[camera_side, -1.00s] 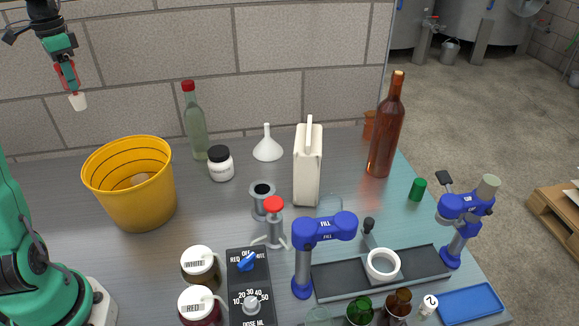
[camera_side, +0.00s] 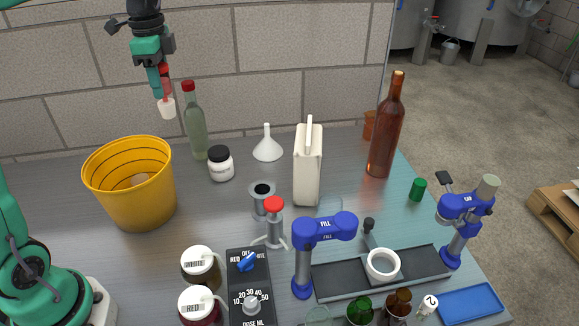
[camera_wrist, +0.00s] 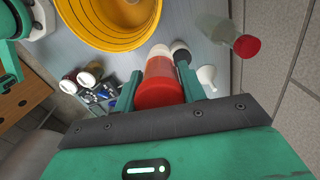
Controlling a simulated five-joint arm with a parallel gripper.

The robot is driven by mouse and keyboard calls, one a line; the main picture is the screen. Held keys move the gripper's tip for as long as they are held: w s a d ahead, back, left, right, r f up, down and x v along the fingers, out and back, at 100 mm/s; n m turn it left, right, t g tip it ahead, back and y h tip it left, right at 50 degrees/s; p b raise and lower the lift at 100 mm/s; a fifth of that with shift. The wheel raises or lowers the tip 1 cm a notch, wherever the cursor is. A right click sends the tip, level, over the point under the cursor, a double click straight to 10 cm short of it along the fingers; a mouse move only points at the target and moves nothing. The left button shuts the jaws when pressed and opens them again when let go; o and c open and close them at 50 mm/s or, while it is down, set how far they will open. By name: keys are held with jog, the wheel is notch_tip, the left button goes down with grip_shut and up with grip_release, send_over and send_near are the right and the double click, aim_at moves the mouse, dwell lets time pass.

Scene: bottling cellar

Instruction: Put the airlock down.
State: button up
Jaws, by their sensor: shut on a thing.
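My gripper (camera_side: 160,88) is raised high against the wall, to the right of and above the yellow bucket (camera_side: 127,190). It is shut on the airlock (camera_side: 167,108), which has a red cap and a pale lower end and hangs below the fingers in the side view. In the wrist view the airlock's red cap (camera_wrist: 160,94) is between the two green fingers of my gripper (camera_wrist: 161,80), and its far end points away from the camera. The airlock is in the air, clear of the bench.
A green bottle with a red cap (camera_side: 195,125) stands behind, near the airlock in the picture. A white jar (camera_side: 221,164), a funnel (camera_side: 267,149) and a white jug (camera_side: 308,165) stand to the right. Bare bench (camera_side: 215,215) shows right of the bucket.

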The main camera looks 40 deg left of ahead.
jog(key=s+d+m, duration=0.2)
jog(key=d+m, duration=0.2)
jog(key=d, duration=0.6)
jog(key=s+d+m, duration=0.2)
jog(key=d+m, duration=0.1)
jog(key=d, duration=0.8)
notch_tip(320, 180, down, 11)
jog(key=shift+m, duration=0.3)
jog(key=shift+w+a+f, duration=1)
jog(key=shift+a+f, duration=0.65)
jog(key=shift+f, duration=0.2)
jog(key=shift+w+a+f, duration=1.05)
jog(key=shift+a+f, duration=0.55)
jog(key=shift+f, duration=0.3)
jog(key=shift+w+a+f, duration=1)
jog(key=shift+a+f, duration=0.65)
jog(key=shift+f, duration=0.2)
jog(key=shift+f, duration=0.2)
jog(key=o, duration=1)
jog(key=shift+r, duration=0.15)
